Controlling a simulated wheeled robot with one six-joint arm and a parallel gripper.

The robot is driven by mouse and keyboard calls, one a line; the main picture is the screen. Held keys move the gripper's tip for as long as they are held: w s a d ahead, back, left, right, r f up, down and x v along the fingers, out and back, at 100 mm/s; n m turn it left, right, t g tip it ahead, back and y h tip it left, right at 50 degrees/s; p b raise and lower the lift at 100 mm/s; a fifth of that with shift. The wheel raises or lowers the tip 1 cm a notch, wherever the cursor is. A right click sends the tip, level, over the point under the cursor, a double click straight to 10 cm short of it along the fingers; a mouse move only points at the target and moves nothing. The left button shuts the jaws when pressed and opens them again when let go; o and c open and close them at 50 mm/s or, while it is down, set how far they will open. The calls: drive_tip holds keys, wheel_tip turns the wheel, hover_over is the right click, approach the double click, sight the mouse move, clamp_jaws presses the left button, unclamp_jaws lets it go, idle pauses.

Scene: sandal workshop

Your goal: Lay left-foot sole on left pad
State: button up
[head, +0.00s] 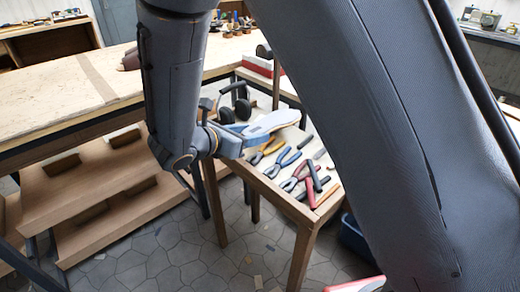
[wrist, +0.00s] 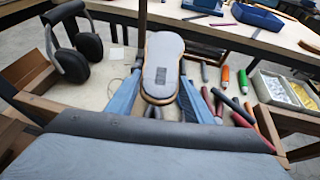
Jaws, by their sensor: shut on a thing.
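A pale sole (head: 271,122) with a light grey top and a tan edge is held in my gripper (head: 246,134). In the wrist view the sole (wrist: 162,60) points away from me, with the blue fingers of my gripper (wrist: 160,88) on either side of its near end. My gripper is shut on it and holds it above a small wooden tool table (head: 310,215). I cannot tell from its shape which foot it is for. I cannot make out a left pad in either view.
Several pliers and hand tools (head: 290,160) lie on the tool table. Black ear defenders (wrist: 75,42) stand at its left. A long workbench (head: 60,90) is at the left, with wooden shelving (head: 100,190) below. Grey boxes (wrist: 285,92) are at the right. Paved floor is open in front.

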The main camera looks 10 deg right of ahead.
sight(252, 162)
drive_tip(key=shift+f+p, duration=0.5)
drive_tip(key=shift+f, duration=3.1)
drive_tip(key=shift+f, duration=0.3)
drive_tip(key=o, duration=1.2)
drive_tip(key=shift+r, duration=0.1)
